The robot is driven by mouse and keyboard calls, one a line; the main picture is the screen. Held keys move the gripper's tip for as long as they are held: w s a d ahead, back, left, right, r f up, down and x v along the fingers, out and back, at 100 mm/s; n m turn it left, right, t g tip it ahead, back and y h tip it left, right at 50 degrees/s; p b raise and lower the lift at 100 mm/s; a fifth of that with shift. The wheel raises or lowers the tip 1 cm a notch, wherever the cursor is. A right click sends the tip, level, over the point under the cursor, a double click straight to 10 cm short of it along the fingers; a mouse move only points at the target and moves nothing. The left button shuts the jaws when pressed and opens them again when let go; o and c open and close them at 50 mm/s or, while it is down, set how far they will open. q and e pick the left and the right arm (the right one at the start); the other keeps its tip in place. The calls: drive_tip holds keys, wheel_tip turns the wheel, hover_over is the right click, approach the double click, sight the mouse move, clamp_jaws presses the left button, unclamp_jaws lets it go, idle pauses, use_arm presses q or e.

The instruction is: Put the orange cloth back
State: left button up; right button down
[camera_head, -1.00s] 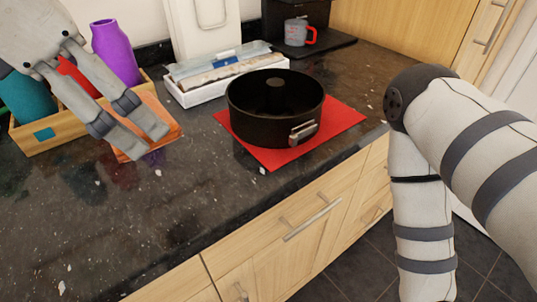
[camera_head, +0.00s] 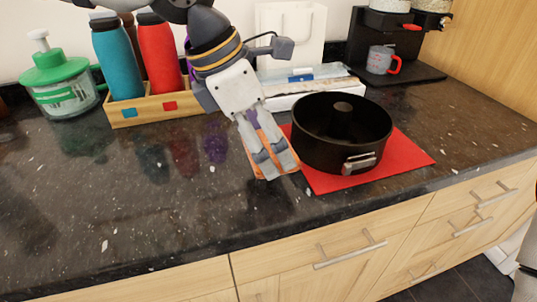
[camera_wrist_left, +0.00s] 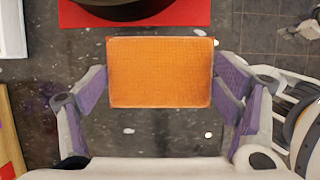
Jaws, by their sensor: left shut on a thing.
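The orange cloth (camera_wrist_left: 160,72) is a flat, folded rectangle between the two fingers of my left gripper (camera_wrist_left: 160,88), which is shut on its sides. In the head view the same gripper (camera_head: 272,165) points down at the front left of the red mat. Only narrow strips of the cloth (camera_head: 265,124) show there around the fingers. How far the cloth is above the counter is hard to tell. My right gripper is out of view.
A black cake tin (camera_head: 340,136) stands on the red mat (camera_head: 408,156). A wooden crate (camera_head: 135,117) holds a teal bottle (camera_head: 118,60) and a red bottle (camera_head: 158,58). A green-lidded jar (camera_head: 60,85) stands at left. The counter's front left is clear.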

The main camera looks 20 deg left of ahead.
use_arm(q)
drive_tip(key=shift+w+f, duration=0.25)
drive_tip(key=shift+f, duration=0.8)
drive_tip(key=shift+w+f, duration=0.25)
drive_tip(key=shift+f, duration=0.8)
drive_tip(key=shift+f, duration=0.1)
drive_tip(key=o, duration=1)
drive_tip(key=shift+f, duration=0.1)
drive_tip(key=shift+o, duration=0.2)
drive_tip(key=v, duration=1.2)
drive_tip(key=shift+r, duration=0.2)
